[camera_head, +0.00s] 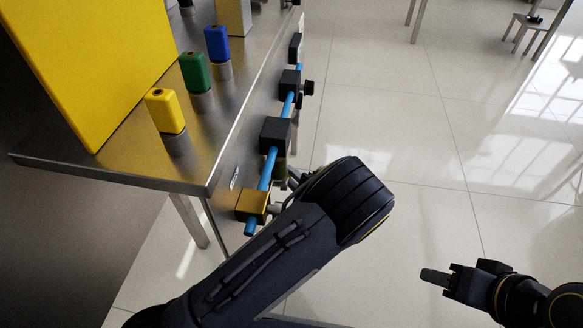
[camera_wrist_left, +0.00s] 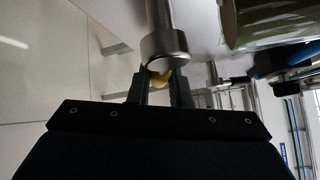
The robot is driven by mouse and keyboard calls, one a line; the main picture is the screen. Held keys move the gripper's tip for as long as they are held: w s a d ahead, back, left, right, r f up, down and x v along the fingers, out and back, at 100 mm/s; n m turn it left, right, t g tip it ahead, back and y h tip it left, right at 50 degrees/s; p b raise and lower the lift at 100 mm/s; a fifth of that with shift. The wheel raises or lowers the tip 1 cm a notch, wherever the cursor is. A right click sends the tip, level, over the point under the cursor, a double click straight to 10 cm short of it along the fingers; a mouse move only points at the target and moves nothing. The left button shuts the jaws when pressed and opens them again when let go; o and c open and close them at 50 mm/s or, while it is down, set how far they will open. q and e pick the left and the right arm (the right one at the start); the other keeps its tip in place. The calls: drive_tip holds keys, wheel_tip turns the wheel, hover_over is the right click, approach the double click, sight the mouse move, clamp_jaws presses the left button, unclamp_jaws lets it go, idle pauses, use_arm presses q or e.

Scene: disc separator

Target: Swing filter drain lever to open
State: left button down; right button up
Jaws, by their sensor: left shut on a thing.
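In the left wrist view a steel lever (camera_wrist_left: 163,44) with a round, ring-like end comes down from the top. My left gripper (camera_wrist_left: 160,84) has its two dark fingers on either side of that end, shut on it. In the head view my left arm hides most of this gripper and the lever. A brass-coloured valve block (camera_head: 252,205) sits on the blue pipe (camera_head: 268,169) at the bench's side, with a short metal stub towards my arm. My right gripper (camera_head: 432,277) is apart at the lower right, holding nothing visible; its finger gap does not show.
A steel bench (camera_head: 120,163) carries a big yellow box (camera_head: 95,60) and yellow (camera_head: 165,110), green (camera_head: 195,71) and blue (camera_head: 217,43) knobs. Black clamps (camera_head: 275,133) hold the pipe along its edge.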

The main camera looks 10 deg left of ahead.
use_arm(q)
drive_tip(key=shift+s+f+m+g+h+p, duration=0.4)
drive_tip(key=shift+m+g+p, duration=0.25)
drive_tip(key=shift+g+p, duration=0.3)
drive_tip(key=shift+s+f+m+g+h+p, duration=0.4)
drive_tip(key=shift+m+g+p, duration=0.3)
drive_tip(key=shift+g+p, duration=0.2)
drive_tip(key=shift+s+f+m+g+h+p, duration=0.35)
drive_tip(key=shift+m+g+p, duration=0.3)
drive_tip(key=shift+g+p, duration=0.25)
drive_tip(key=c, duration=1.3)
unclamp_jaws()
drive_tip(key=p+v, duration=0.2)
drive_tip(key=v, duration=0.5)
drive_tip(key=shift+s+d+r, duration=0.2)
drive_tip(key=shift+d, duration=0.1)
